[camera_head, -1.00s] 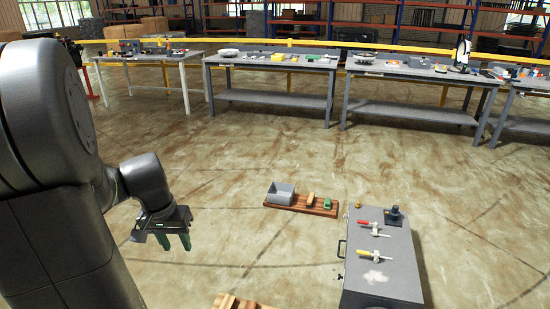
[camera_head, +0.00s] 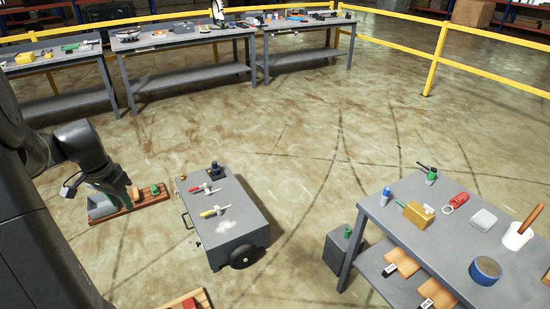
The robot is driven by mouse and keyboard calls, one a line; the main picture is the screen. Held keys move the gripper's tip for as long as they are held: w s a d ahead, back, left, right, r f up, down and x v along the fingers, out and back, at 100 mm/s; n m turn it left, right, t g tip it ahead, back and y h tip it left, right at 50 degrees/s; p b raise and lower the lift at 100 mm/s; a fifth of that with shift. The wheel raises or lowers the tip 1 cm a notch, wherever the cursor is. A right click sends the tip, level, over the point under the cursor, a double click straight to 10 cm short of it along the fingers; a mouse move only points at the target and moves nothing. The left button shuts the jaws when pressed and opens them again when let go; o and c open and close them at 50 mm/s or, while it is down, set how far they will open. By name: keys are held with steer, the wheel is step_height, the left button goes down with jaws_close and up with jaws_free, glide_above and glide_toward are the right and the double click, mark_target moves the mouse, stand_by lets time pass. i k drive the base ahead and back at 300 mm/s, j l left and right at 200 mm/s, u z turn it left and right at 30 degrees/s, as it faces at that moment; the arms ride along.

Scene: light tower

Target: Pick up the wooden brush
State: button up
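I cannot say for certain which thing is the wooden brush. A small brown, wooden-looking block (camera_head: 136,193) lies on a reddish wooden board (camera_head: 128,222) on the floor at the left, and may be it. Two tan and black pieces, one of them here (camera_head: 402,262), lie on the lower shelf of the right table, and a brown stick (camera_head: 530,219) stands in a white pot there. My gripper (camera_head: 115,198) overlaps the board in the picture and hides part of it. Its fingers are too dark and small to read, and I see nothing held.
A grey wheeled cabinet (camera_head: 247,222) with tools on top stands mid-floor. The right table (camera_head: 425,235) holds a yellow box, red coil and blue tin. A dark box (camera_head: 343,252) stands beside it. Yellow rails (camera_head: 470,68) bound the back.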

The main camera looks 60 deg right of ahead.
mark_target(526, 225)
steer(key=l+z, duration=0.1)
steer(key=z, duration=0.35)
steer(key=l+z, duration=0.15)
steer(key=z, duration=0.3)
steer(key=l+z, duration=0.2)
steer(key=z, duration=0.25)
steer(key=l+z, duration=0.15)
steer(key=z, duration=0.35)
steer(key=i+l+z, duration=0.35)
steer(key=l, duration=0.2)
steer(key=i+l+z, duration=0.15)
steer(key=l+z, duration=0.25)
steer(key=i+l+z, duration=0.35)
steer(key=i+l, duration=0.3)
steer(key=l, duration=0.1)
